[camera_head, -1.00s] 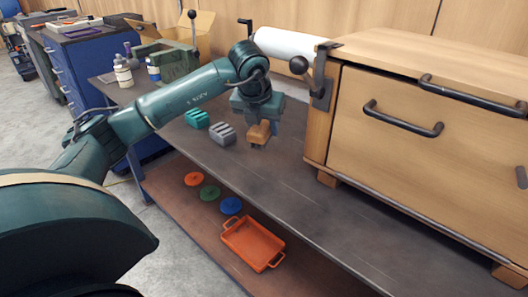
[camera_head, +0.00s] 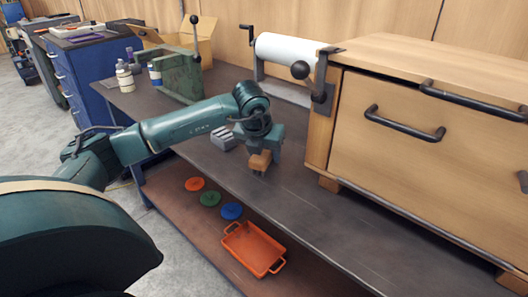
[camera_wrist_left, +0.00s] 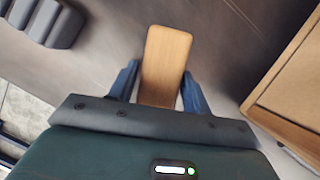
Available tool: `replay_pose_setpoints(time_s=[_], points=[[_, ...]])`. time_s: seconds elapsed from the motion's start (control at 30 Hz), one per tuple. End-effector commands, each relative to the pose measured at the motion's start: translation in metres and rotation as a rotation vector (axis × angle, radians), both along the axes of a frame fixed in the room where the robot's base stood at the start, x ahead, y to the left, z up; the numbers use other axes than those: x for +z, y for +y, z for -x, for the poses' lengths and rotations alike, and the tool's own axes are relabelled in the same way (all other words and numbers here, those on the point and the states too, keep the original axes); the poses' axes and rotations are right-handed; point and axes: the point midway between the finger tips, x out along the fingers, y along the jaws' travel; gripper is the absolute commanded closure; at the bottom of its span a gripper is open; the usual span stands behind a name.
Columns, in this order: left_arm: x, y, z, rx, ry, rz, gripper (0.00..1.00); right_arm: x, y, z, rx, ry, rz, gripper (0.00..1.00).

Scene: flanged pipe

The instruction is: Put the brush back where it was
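The brush (camera_head: 261,160) has a light wooden block-shaped body. My left gripper (camera_head: 266,150) is shut on it over the metal workbench, a little left of the wooden drawer cabinet. In the left wrist view the wooden top of the brush (camera_wrist_left: 166,62) sits between the two blue fingers of the gripper (camera_wrist_left: 160,88). The underside of the brush looks close to the bench top, but I cannot tell whether it touches. My right gripper is not in view.
A grey ribbed block (camera_head: 224,138) stands left of the brush. The wooden cabinet (camera_head: 390,120) closes off the right. A paper roll (camera_head: 290,50) and a green vise-like tool (camera_head: 180,75) stand behind. An orange tray (camera_head: 253,248) and several coloured discs lie on the lower shelf. The front bench top is clear.

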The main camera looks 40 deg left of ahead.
Motion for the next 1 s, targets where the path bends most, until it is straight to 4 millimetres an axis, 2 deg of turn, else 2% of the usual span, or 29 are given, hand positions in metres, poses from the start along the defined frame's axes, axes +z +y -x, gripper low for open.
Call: replay_pose_setpoints(time_s=[0.03,0.13,0.37,0.5,0.67,0.83,1.0], points=[[0.000,0.000,0.000,0.000,0.000,0.000,0.47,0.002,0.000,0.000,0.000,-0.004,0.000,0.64],[0.000,0.000,0.000,0.000,0.000,0.000,0.39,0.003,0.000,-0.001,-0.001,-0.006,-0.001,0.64],[0.001,0.000,0.000,0.000,0.000,0.000,0.38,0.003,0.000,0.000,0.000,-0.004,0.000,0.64],[0.009,-0.001,0.001,-0.001,-0.002,0.000,0.38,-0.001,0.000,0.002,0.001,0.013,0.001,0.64],[0.035,-0.004,0.012,-0.002,-0.005,-0.001,0.38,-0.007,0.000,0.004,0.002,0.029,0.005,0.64],[0.071,-0.008,0.026,-0.001,-0.005,0.000,0.38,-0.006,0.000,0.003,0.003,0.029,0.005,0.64],[0.098,-0.012,0.038,-0.002,-0.004,0.000,0.38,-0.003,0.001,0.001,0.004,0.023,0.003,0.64]])
